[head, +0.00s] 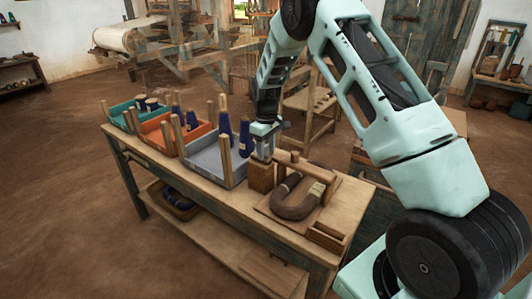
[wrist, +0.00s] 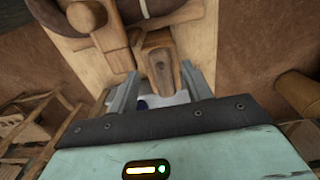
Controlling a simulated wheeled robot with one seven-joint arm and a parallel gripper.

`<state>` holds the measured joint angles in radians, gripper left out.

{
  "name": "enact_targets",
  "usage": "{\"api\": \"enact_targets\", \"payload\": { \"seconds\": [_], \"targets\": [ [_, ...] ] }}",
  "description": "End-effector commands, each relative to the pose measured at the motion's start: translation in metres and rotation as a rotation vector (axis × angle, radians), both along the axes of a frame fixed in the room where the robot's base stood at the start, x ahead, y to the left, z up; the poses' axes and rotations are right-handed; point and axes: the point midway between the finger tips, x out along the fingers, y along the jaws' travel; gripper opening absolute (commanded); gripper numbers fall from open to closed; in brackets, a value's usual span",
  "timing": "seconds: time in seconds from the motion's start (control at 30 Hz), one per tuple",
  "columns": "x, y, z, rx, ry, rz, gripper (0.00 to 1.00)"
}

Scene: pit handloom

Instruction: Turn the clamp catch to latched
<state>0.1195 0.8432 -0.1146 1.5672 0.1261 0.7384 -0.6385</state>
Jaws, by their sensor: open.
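The clamp catch (wrist: 163,68) looks like a small wooden piece on top of a wooden block (head: 260,180) at the near side of the workbench. In the wrist view it lies between my two fingers. My gripper (head: 263,152) points down over the block with its fingers apart, one on each side of the catch. I cannot tell whether the fingers touch it. The wooden clamp bar (head: 304,169) lies across a dark brown curved hank (head: 292,207) on a board, right of the block. The catch itself is mostly hidden by my gripper in the head view.
A grey tray (head: 211,157), an orange tray (head: 160,128) and a teal tray (head: 117,114) with upright pegs and blue cones stand left of the block. A small open wooden box (head: 327,237) sits at the bench's near right corner. Wooden loom frames stand behind.

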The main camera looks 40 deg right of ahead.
Motion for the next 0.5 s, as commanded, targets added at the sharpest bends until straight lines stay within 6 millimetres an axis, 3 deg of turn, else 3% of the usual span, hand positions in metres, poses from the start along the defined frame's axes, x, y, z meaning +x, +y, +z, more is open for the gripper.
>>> {"api": "enact_targets", "payload": {
  "seconds": [0.2,0.5],
  "targets": [
    [0.000,0.000,-0.024,0.001,0.000,-0.001,0.49],
    [0.000,0.000,-0.030,0.001,-0.001,-0.001,0.49]
  ]
}}
